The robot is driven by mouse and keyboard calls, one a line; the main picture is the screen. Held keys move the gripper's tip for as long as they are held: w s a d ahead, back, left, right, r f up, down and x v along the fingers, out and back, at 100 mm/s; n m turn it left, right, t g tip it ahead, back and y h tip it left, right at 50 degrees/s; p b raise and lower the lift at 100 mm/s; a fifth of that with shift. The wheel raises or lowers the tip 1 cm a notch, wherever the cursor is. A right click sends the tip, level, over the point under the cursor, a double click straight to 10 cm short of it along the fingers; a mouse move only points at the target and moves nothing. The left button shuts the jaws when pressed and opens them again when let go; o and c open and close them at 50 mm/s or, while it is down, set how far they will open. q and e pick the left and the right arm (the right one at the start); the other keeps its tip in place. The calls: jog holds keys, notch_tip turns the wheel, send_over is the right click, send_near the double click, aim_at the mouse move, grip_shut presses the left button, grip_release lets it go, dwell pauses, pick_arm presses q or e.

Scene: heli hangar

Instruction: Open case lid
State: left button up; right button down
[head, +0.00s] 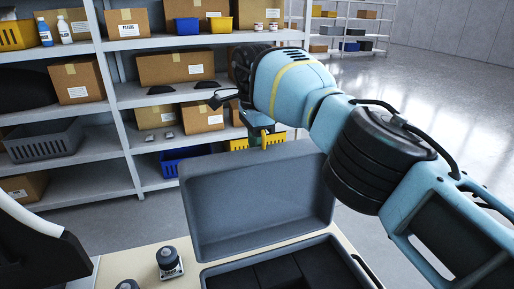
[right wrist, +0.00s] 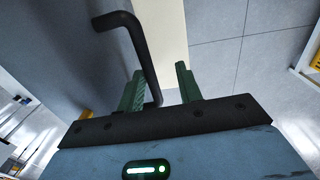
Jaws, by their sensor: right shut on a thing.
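The grey case stands on a pale table, with its lid (head: 258,208) raised steeply above the base (head: 225,275). The base shows dark inside, cut off by the bottom of the head view. My right gripper (head: 262,137) is at the top edge of the raised lid. My left gripper is not in view.
A knobbed device (head: 168,262) stands on the table (head: 130,262) left of the case, with another dark knob (head: 127,284) beside it. Shelves (head: 120,95) with boxes and bins stand behind the lid. Open floor (head: 430,110) lies at the right.

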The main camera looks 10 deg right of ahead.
jog(key=shift+w+f, duration=0.1)
jog(key=shift+f, duration=0.7)
jog(key=c, duration=1.5)
grip_release()
jog(key=shift+o, duration=0.2)
jog(key=shift+w+r, duration=0.15)
jog(key=shift+w, duration=0.05)
jog(key=shift+r, duration=0.15)
